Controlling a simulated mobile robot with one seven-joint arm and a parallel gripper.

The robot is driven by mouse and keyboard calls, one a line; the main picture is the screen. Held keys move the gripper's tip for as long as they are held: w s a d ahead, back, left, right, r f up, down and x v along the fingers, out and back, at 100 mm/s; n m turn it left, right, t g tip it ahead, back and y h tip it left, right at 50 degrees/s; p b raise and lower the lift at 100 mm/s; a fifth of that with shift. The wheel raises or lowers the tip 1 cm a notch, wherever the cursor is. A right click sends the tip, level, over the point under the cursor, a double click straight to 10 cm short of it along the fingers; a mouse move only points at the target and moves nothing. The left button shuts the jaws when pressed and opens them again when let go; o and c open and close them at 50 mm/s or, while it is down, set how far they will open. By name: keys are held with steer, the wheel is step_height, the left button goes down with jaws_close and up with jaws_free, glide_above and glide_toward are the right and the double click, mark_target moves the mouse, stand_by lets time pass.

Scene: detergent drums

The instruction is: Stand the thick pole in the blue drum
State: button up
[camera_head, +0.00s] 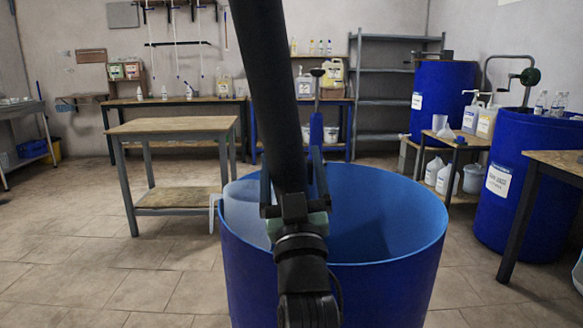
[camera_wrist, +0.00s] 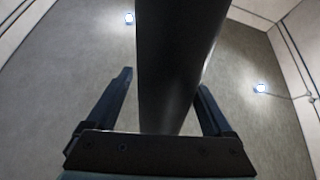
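The thick pole (camera_head: 268,85) is dark and nearly black. It rises from my gripper (camera_head: 292,170), tilted, its upper end out of the picture at the top left of centre. In the wrist view the pole (camera_wrist: 178,60) runs between the two fingers of my gripper (camera_wrist: 164,80), which lie close along its sides. Its lower end is hidden at the gripper. The blue drum (camera_head: 400,285) stands open-topped in the middle front. My gripper appears in front of its opening; I cannot tell whether any of it is inside the rim.
A wooden table (camera_head: 172,126) stands at left behind the drum. Another blue drum (camera_head: 530,175) with a hand pump stands at right, beside a low stand (camera_head: 455,139) with jugs. A table corner (camera_head: 560,165) juts in at right. The floor (camera_head: 110,270) at left is clear.

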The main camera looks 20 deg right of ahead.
steer(key=shift+o, duration=0.7)
steer(key=shift+f, duration=0.1)
steer(key=shift+w+f, duration=0.2)
steer(key=shift+f, duration=0.2)
steer(key=v, duration=1.3)
steer(key=shift+r+b, duration=0.35)
steer(key=shift+b, duration=0.05)
steer(key=shift+s, duration=0.2)
